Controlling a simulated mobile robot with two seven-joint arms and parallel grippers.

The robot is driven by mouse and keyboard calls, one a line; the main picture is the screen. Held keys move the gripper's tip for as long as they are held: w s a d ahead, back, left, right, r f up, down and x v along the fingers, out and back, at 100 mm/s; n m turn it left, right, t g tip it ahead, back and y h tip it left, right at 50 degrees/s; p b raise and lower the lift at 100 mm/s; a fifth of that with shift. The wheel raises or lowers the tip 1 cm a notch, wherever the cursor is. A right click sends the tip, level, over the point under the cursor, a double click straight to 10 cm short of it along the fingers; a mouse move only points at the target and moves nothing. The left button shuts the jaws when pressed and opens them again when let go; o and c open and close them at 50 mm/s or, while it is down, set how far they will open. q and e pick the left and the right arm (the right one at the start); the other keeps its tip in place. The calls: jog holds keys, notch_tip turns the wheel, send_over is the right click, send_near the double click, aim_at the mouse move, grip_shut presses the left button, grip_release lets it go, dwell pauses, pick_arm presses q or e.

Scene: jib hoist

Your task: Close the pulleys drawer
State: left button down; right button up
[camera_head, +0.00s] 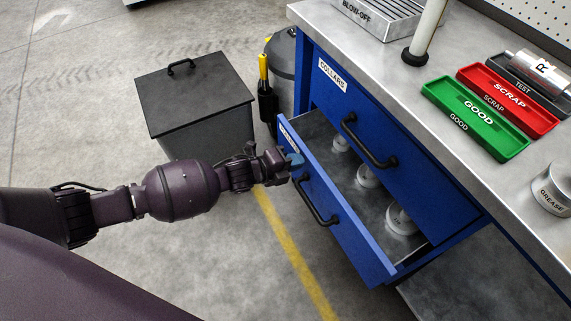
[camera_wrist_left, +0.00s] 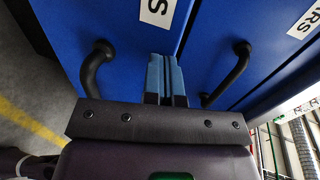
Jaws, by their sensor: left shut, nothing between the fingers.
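The pulleys drawer (camera_head: 335,207) is the lower blue drawer and stands pulled out, with several pale pulleys (camera_head: 368,176) inside. It has a black handle (camera_head: 316,201), and its label is mostly hidden in the head view. My left gripper (camera_head: 296,160) is at the drawer's front face, near the label and the handle's upper end. In the left wrist view its blue fingers (camera_wrist_left: 165,78) are together with nothing between them, close to the blue front; contact is unclear. The handle also shows in the left wrist view (camera_wrist_left: 95,68). My right gripper is not in view.
The collars drawer (camera_head: 375,140) above is shut, with its own black handle (camera_head: 366,141). The bench top (camera_head: 390,70) holds a green GOOD tray (camera_head: 475,118), a red SCRAP tray (camera_head: 508,98) and a grease tin (camera_head: 553,187). A dark lidded bin (camera_head: 195,95) stands left of the bench.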

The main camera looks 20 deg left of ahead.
pick_arm(q)
jog(key=shift+w+d, duration=0.2)
jog(key=shift+w, duration=0.05)
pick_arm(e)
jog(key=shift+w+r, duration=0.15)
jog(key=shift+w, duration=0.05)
pick_arm(q)
jog(key=shift+w+d, duration=0.3)
jog(key=shift+w, duration=0.05)
jog(key=w+d+b, duration=0.1)
jog(key=w+d, duration=0.6)
jog(key=w, duration=0.2)
jog(key=shift+d+r+b, duration=0.2)
jog(key=shift+b, duration=0.2)
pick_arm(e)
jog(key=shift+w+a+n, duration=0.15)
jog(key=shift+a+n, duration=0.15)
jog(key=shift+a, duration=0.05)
pick_arm(q)
jog(key=shift+r, duration=0.15)
